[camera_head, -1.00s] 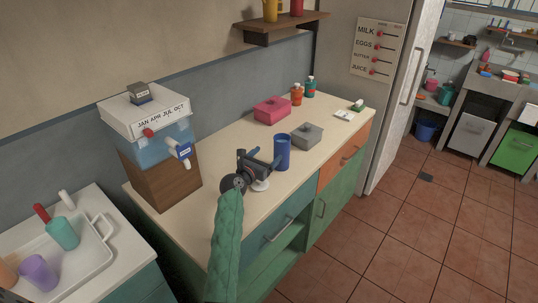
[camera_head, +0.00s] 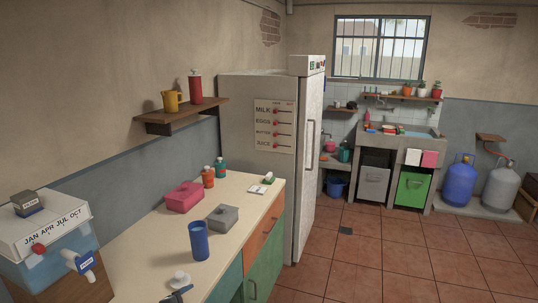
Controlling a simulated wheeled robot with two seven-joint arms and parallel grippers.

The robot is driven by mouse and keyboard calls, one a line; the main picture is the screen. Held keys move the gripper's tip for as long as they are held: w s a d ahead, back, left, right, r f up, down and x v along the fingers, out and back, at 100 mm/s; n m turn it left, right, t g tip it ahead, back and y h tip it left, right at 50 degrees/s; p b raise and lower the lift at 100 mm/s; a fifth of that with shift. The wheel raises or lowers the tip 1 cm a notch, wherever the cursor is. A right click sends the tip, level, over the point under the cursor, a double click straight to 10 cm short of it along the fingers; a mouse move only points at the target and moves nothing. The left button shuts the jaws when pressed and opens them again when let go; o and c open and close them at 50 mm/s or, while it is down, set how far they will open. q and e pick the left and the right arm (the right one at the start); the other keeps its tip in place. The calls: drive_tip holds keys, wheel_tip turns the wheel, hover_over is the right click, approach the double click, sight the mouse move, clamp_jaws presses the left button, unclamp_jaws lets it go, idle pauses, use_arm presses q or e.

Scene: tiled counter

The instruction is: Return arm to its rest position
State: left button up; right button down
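The dark tip of a gripper (camera_head: 176,297), which looks like my left one, shows at the bottom edge of the head view. It is at the counter, just below a small white lid-like piece with a knob (camera_head: 180,280). The rest of that gripper and its arm are cut off, so I cannot tell whether its fingers are open or shut. My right gripper is not in view.
On the counter (camera_head: 150,262) stand a blue cup (camera_head: 199,241), a grey box (camera_head: 222,217), a pink box (camera_head: 184,197) and two small bottles. A dispenser (camera_head: 50,245) is at the left. A fridge (camera_head: 262,95) stands beyond. The tiled floor at right is clear.

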use_arm(q)
drive_tip(key=s+d+f+m+g+y, duration=0.1)
drive_tip(key=s+f+m+g+y, duration=0.15)
drive_tip(key=s+m, duration=0.7)
drive_tip(key=s+d+f+m+g+y, duration=0.1)
drive_tip(key=s+f+m+g, duration=0.3)
drive_tip(key=s, duration=1.1)
drive_tip(key=s+d+m+g+y, duration=0.1)
drive_tip(key=s+m+g, duration=0.1)
drive_tip(key=s+m, duration=0.85)
drive_tip(key=s+d+f, duration=0.1)
drive_tip(key=s+f, duration=0.1)
drive_tip(key=f, duration=1.1)
drive_tip(key=s+d+f+n+g, duration=0.1)
drive_tip(key=s+f, duration=0.1)
drive_tip(key=f, duration=1.2)
drive_tip(key=s+d+f+n+g, duration=0.1)
drive_tip(key=s+f, duration=0.1)
drive_tip(key=f, duration=1.2)
drive_tip(key=shift+s+d, duration=0.15)
drive_tip(key=shift+s, duration=0.1)
